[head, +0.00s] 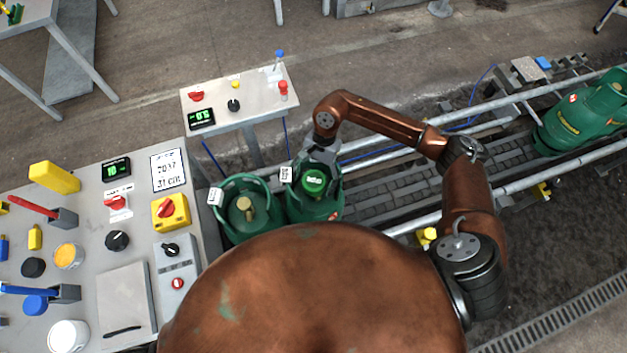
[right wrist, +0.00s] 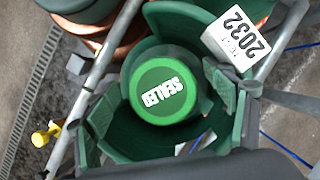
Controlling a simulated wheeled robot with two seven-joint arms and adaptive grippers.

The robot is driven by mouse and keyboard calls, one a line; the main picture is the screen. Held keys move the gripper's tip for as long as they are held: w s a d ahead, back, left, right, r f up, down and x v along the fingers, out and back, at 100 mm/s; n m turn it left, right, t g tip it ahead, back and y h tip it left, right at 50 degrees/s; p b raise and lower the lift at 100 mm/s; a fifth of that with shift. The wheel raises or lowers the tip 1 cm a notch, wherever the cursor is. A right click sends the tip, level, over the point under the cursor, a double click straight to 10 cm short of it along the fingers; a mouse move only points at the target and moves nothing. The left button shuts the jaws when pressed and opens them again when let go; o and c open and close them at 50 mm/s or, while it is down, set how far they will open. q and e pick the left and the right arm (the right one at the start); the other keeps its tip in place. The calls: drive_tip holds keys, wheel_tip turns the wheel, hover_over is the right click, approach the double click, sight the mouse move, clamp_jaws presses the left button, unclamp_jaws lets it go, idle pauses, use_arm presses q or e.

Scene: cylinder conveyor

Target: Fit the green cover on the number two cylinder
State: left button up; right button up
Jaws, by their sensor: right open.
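Two green gas cylinders stand side by side at the conveyor's near end. The left cylinder (head: 248,226) has a bare brass valve (head: 246,204) inside its collar. The right cylinder (head: 318,212) has the round green cover (head: 313,182) inside its collar, over where the valve sits. In the right wrist view the cover (right wrist: 162,92) shows its white lettering, and a white tag (right wrist: 236,38) reading 2032 hangs on the collar. My right gripper (head: 316,172) is over this cylinder. Its fingers are open on both sides of the cover, apart from it. The left gripper is out of view.
A third green cylinder (head: 580,118) is on the conveyor (head: 385,200) at the far right. A control table (head: 125,270) with knobs and tools stands at left. A smaller panel table (head: 255,100) stands behind the cylinders. Conveyor rails run close beside my right arm.

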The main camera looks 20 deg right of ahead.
drive_tip(key=shift+w+r, duration=0.1)
drive_tip(key=shift+r, duration=0.05)
drive_tip(key=v, duration=1.1)
drive_tip(key=shift+r, duration=0.35)
drive_tip(key=shift+d, duration=0.1)
